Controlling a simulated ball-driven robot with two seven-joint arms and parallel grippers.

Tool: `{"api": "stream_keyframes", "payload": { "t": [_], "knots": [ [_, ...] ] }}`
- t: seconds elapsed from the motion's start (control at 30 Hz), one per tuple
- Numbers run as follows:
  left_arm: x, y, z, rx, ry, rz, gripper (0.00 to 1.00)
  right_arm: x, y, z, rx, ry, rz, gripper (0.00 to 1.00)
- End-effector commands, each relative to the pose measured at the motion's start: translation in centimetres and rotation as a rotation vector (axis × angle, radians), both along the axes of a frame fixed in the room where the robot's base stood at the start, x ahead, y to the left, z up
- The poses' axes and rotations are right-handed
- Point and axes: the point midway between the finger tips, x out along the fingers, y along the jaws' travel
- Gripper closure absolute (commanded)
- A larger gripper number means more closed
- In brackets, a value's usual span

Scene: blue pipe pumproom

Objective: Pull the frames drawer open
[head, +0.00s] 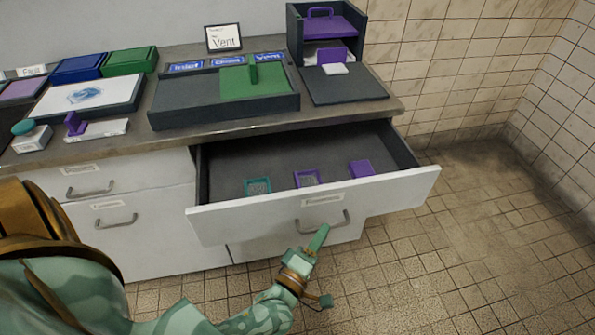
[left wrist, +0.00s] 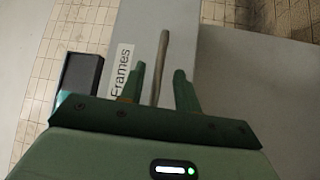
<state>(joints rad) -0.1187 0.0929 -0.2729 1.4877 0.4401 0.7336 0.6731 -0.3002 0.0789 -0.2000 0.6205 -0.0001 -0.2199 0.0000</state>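The frames drawer (head: 400,187) is pulled far out of the white cabinet, its dark inside showing. Its front bears a label reading "Frames" (left wrist: 122,72) in the left wrist view. A grey bar handle (head: 338,221) is on the front and shows in the left wrist view (left wrist: 162,50). My left gripper (head: 322,233) is at the handle. In the left wrist view, its two green fingers (left wrist: 160,85) stand apart on either side of the bar, with visible gaps. Inside the drawer lie a teal frame (head: 257,187), a purple frame (head: 307,178) and a purple piece (head: 361,168). My right gripper is out of view.
Closed drawers with handles (head: 85,192) are to the left. The tiled floor (head: 480,220) to the right is clear.

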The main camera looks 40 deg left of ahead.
Motion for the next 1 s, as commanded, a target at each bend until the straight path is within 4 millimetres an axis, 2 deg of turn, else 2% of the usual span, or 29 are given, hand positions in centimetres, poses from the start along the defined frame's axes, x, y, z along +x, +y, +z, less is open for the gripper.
{"api": "stream_keyframes", "payload": {
  "t": [0.1,0.3,0.5,0.7,1.0],
  "knots": [
    [-3.4,-0.2,-0.2,0.001,0.002,-0.001,0.68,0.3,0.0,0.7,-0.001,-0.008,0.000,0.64],
    [-8.7,-0.6,-1.0,0.001,0.003,-0.001,0.68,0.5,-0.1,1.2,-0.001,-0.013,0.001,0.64],
    [-12.0,-0.9,-1.5,0.000,0.003,-0.001,0.68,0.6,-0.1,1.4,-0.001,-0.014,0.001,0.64],
    [-12.9,-0.9,-1.7,0.000,0.000,0.000,0.68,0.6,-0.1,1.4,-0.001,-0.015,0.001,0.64],
    [-12.9,-0.9,-1.7,0.000,0.000,0.000,0.68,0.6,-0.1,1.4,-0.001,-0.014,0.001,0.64]
  ]
}}
